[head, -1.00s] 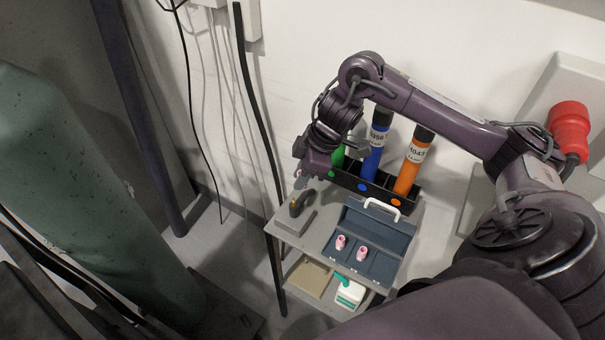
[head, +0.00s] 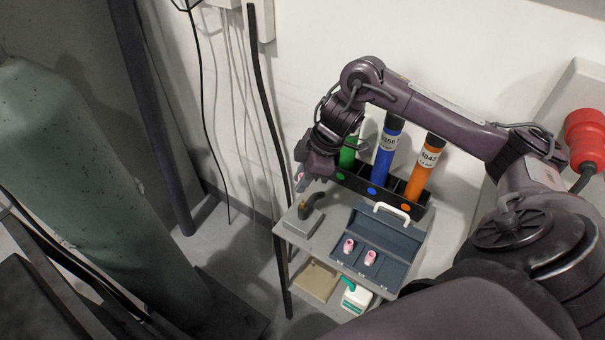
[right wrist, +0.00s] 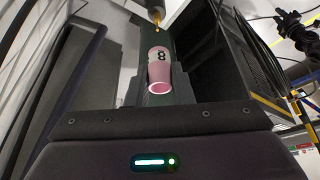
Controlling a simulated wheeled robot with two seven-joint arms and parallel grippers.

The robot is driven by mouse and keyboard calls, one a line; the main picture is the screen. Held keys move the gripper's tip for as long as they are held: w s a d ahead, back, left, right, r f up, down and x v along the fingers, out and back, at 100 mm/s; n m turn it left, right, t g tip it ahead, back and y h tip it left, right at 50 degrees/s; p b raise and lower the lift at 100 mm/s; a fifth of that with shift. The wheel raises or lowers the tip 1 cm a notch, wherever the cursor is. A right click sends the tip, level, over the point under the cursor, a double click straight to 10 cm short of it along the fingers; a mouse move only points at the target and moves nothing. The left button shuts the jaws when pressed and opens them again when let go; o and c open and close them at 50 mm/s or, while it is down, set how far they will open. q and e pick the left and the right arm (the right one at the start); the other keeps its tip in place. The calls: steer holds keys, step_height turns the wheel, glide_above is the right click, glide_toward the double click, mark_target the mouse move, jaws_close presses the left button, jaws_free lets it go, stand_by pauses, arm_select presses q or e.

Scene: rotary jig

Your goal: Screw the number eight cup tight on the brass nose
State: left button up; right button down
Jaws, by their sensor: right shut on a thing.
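The pink number eight cup (right wrist: 159,70) is held by my right gripper (right wrist: 158,86), its wide open end toward the camera and its dark 8 readable. In the head view the cup (head: 299,176) is a small pink spot by my right gripper (head: 305,181). The brass nose (head: 302,206) tips the dark bent torch (head: 312,201) on a grey block on the cart, just below the gripper. In the right wrist view the brass nose (right wrist: 157,30) shows beyond the cup, in line with it and seemingly apart. My left gripper is out of view.
An open blue case (head: 369,242) on the cart (head: 330,213) holds two pink cups (head: 370,257). Green, blue and orange tubes (head: 387,155) stand in a black rack behind. A large green cylinder (head: 75,170) stands left; a dark upright pole runs beside the cart.

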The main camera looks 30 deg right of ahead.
mark_target(303, 203)
steer(key=shift+f+b, duration=1.05)
steer(key=shift+f, duration=1.4)
steer(key=shift+p, duration=0.35)
steer(key=shift+f+b, duration=0.7)
steer(key=shift+f, duration=0.75)
steer(key=shift+r+m+t+p, duration=0.15)
steer(key=shift+m+t+p, duration=0.15)
steer(key=shift+m+p, duration=0.6)
steer(key=shift+m+t+h+p, duration=0.3)
steer(key=shift+m+h+p, duration=0.2)
steer(key=shift+m+p, duration=0.9)
steer(key=shift+m+t+h+p, duration=0.3)
steer(key=shift+m+h+p, duration=0.2)
steer(key=shift+m+p, duration=0.85)
steer(key=shift+a+f+m+h, duration=0.15)
steer(key=shift+m+h, duration=0.25)
steer(key=shift+m, duration=0.55)
steer(key=shift+m+t+h, duration=0.3)
steer(key=shift+m+h, duration=0.1)
steer(key=shift+m, duration=0.5)
